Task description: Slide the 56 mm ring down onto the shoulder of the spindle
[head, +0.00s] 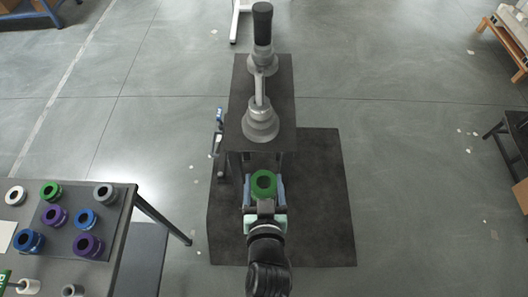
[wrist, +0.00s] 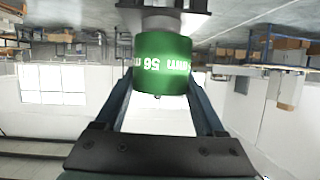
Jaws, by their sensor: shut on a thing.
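The grey spindle (head: 261,121) has a wide base and a thin rod on top. It stands on the dark bench, beyond the ring in the head view and apart from it. A grey cylinder (wrist: 162,22) shows past the ring in the wrist view. The ring hides part of it.
A second grey column with a black top (head: 262,28) stands farther back on the dark bench (head: 283,85). A table (head: 112,225) at the left holds several coloured rings. A small blue and grey item (head: 218,125) is beside the bench's left edge.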

